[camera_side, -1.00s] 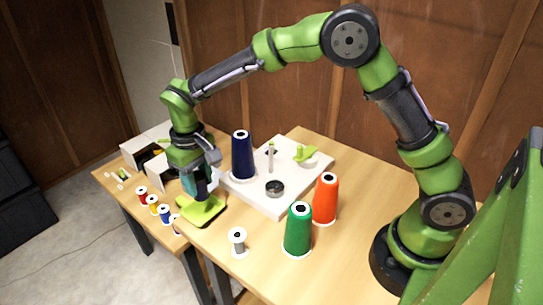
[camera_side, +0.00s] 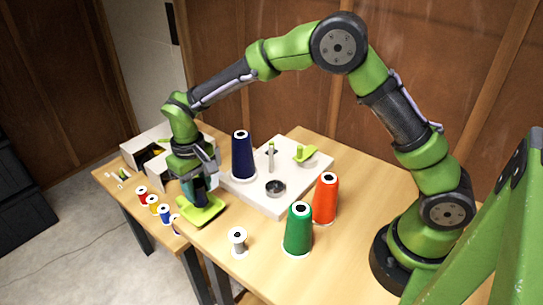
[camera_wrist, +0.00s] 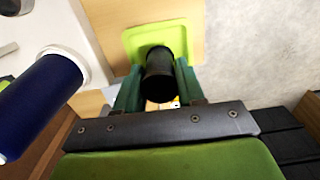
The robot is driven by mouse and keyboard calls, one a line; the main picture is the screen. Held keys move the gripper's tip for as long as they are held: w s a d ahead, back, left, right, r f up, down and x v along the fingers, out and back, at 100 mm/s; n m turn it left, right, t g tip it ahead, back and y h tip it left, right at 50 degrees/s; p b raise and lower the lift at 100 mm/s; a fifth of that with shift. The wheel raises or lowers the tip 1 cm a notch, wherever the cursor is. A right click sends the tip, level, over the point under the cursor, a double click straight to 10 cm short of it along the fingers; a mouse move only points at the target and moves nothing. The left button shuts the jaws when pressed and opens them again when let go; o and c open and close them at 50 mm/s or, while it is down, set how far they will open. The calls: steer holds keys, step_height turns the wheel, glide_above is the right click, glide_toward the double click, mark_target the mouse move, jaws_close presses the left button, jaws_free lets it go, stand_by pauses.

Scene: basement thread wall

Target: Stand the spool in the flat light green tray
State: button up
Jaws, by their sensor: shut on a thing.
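The flat light green tray (camera_side: 185,211) lies at the left front of the table, and it also shows at the top of the wrist view (camera_wrist: 136,40). My gripper (camera_side: 199,186) is right above the tray. In the wrist view its two teal fingers (camera_wrist: 160,88) are shut on a dark, nearly black spool (camera_wrist: 159,74). The spool (camera_side: 200,198) looks about upright and lies over the tray in both views. Its lower end is at or very near the tray floor; I cannot tell if it touches.
A tall navy cone (camera_side: 242,157) stands close right of my gripper on a white base (camera_side: 281,205). A green cone (camera_side: 298,232), an orange cone (camera_side: 325,200) and a grey spool (camera_side: 237,242) stand further right. Small coloured spools (camera_side: 153,205) and white boxes (camera_side: 150,146) are at left.

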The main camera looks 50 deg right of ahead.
steer(key=shift+f, duration=0.15)
steer(key=shift+f, duration=1.6)
steer(key=o, duration=0.9)
steer(key=shift+o, duration=0.2)
steer(key=shift+r, duration=0.1)
steer(key=shift+r, duration=3.45)
steer(key=shift+f, duration=0.1)
